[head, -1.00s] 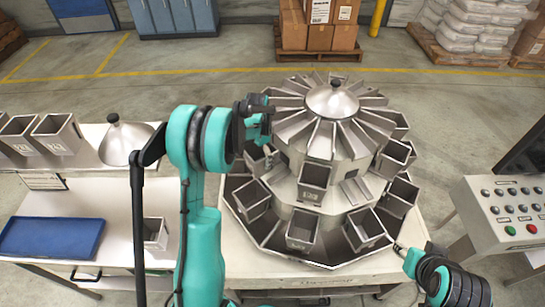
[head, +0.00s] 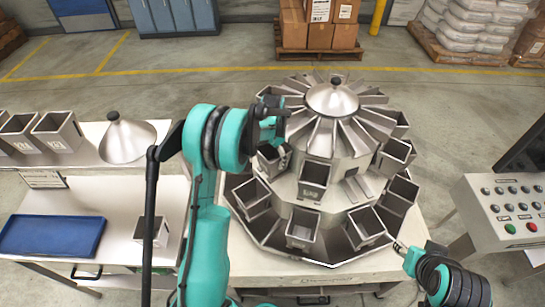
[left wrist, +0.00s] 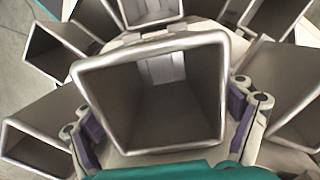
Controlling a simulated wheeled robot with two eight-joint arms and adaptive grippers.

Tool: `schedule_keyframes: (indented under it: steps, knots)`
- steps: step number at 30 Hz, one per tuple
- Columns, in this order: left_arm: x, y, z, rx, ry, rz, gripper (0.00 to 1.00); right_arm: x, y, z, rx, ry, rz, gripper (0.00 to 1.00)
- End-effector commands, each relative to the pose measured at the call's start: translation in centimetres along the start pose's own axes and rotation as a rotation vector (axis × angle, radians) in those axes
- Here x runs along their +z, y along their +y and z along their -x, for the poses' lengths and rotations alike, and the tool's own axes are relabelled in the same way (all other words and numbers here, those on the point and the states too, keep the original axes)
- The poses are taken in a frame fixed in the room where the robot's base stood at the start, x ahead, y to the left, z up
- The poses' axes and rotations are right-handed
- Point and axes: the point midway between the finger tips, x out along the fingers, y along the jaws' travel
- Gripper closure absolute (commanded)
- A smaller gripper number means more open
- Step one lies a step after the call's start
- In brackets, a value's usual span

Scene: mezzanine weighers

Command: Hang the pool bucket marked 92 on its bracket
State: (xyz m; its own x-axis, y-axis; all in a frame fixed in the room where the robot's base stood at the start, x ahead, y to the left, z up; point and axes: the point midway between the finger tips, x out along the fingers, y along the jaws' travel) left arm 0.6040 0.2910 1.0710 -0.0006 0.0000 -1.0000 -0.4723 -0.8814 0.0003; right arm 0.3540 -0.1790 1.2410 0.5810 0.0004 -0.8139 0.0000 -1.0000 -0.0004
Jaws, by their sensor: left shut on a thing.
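My left gripper (head: 276,143) is shut on a grey metal pool bucket (head: 272,160) at the left side of the weigher (head: 300,205), by its upper ring. In the left wrist view the held bucket (left wrist: 150,100) is seen from above, open and empty, with a purple-padded finger on each side. Its marking is not visible, and its bracket is hidden; I cannot tell whether it touches it. Another bucket (head: 314,178) hangs to its right on the upper ring. Several more hang around the lower ring. My right gripper (head: 398,246) is low at the right; its jaws are too small to read.
A bench at the left holds a blue tray (head: 50,236) and a lone bucket (head: 152,230). A shelf behind carries several buckets (head: 56,132) and a metal cone (head: 127,140). A control panel (head: 505,210) stands at the right. Neighbouring buckets crowd the held one.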

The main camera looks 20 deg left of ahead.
Motion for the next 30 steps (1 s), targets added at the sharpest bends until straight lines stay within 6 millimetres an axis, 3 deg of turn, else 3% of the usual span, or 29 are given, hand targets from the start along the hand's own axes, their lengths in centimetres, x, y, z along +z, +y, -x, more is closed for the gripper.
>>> schedule_keyframes:
  steps: [8, 9, 22, 26, 30]
  knots:
    - [0.0, 0.0, -0.5, 0.0, -0.001, 0.0, 0.67, 0.3, 0.0, -0.4, 0.0, 0.0, 0.0, 0.6]
    - [0.0, 0.0, -0.5, 0.0, -0.001, 0.0, 0.02, 0.3, 0.0, -0.4, 0.0, 0.0, 0.0, 0.6]
    - [0.1, 0.0, -0.2, 0.001, -0.002, -0.001, 0.0, 0.1, 0.0, -0.1, 0.0, 0.0, 0.0, 0.6]
    - [0.0, 0.0, 1.2, 0.0, -0.001, -0.001, 0.0, -0.8, 0.0, 1.1, 0.0, 0.0, 0.0, 0.6]
    - [0.1, 0.1, 4.2, 0.0, -0.001, 0.0, 0.0, -0.5, 0.0, 0.8, 0.0, 0.0, 0.0, 0.6]
